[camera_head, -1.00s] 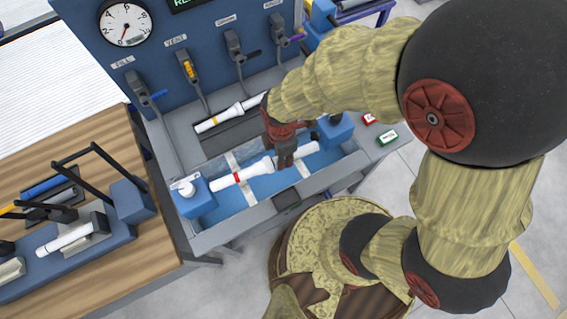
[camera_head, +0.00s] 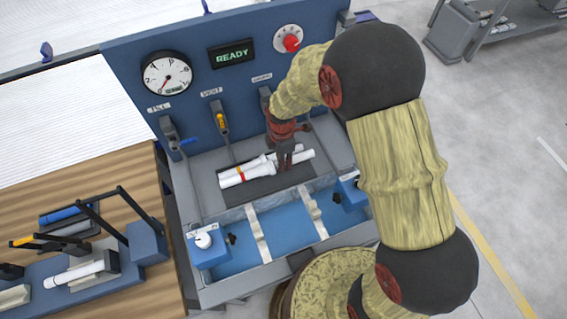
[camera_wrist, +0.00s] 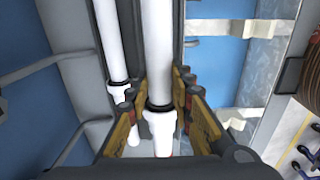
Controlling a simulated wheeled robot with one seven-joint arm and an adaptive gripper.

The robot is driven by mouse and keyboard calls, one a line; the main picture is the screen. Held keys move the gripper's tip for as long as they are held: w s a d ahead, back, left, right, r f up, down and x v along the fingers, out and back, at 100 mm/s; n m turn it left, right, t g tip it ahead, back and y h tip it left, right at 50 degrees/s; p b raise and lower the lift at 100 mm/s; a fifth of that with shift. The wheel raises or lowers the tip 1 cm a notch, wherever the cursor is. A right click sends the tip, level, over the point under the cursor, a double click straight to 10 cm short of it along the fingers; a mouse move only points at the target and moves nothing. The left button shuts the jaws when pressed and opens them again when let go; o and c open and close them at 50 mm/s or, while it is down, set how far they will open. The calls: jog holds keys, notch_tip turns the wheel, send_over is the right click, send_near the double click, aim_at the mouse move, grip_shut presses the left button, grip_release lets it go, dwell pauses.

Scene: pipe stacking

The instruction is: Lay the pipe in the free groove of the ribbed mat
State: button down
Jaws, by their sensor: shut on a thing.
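My gripper (camera_head: 287,163) is shut on the white pipe with a red band (camera_head: 262,171). I cannot tell whether the held pipe touches the mat. In the wrist view, the fingers (camera_wrist: 160,104) flank the held pipe (camera_wrist: 158,45) near its wider collar. The second pipe (camera_wrist: 109,35) runs beside it on the left, with a narrow gap.
A blue water tub (camera_head: 278,228) with two pale cross-supports lies in front of the mat, empty of pipes. Behind stands a blue panel with a gauge (camera_head: 167,77), levers and a READY display (camera_head: 232,54). A wooden bench (camera_head: 120,185) with clamps is at left.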

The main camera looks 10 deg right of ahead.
jog(key=shift+f+b, duration=2.3)
jog(key=shift+f, duration=1.5)
jog(key=shift+f, duration=0.2)
jog(key=c, duration=1.5)
grip_release()
jog(key=shift+r, duration=0.1)
notch_tip(320, 180, up, 12)
jog(key=shift+f, duration=0.1)
